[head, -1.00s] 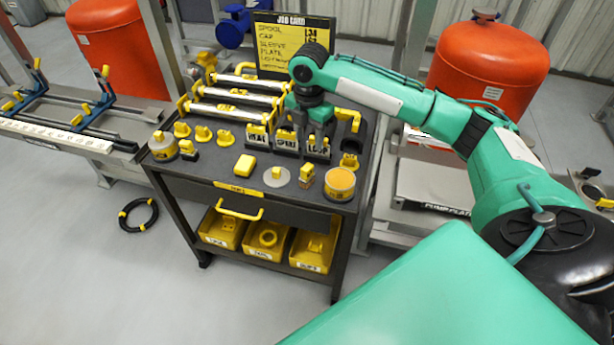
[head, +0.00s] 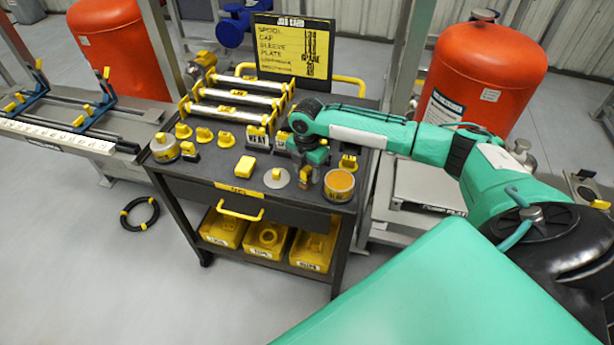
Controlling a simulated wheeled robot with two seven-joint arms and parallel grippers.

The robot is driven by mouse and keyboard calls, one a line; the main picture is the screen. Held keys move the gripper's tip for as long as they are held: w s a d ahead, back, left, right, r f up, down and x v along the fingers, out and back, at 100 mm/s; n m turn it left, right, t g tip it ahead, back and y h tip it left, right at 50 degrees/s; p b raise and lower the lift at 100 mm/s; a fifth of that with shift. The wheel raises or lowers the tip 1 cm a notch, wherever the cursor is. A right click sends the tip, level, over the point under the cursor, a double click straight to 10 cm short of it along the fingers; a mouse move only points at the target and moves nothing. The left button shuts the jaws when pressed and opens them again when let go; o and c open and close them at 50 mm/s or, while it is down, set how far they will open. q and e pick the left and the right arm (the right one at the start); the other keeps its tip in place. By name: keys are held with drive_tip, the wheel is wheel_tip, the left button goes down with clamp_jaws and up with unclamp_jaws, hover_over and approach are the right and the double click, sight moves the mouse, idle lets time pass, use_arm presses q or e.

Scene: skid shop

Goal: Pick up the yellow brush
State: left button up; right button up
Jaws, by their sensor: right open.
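A small upright yellow-and-tan piece, which looks like the yellow brush (head: 304,180), stands near the front edge of the black cart top (head: 220,172). My right gripper (head: 306,170) points down right over it, with its fingers open near its upper part. The gripper partly hides it, and I cannot tell whether the fingers touch it. My left gripper is not in view.
Labelled holders (head: 257,138) and a job card (head: 292,48) are behind.

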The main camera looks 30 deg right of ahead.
sight(307, 169)
clamp_jaws()
drive_tip(key=shift+r, duration=0.15)
wheel_tip(307, 169, up, 20)
drive_tip(key=b, duration=0.2)
idle(0.4)
drive_tip(key=c, duration=0.7)
unclamp_jaws()
drive_tip(key=shift+c, duration=1.4)
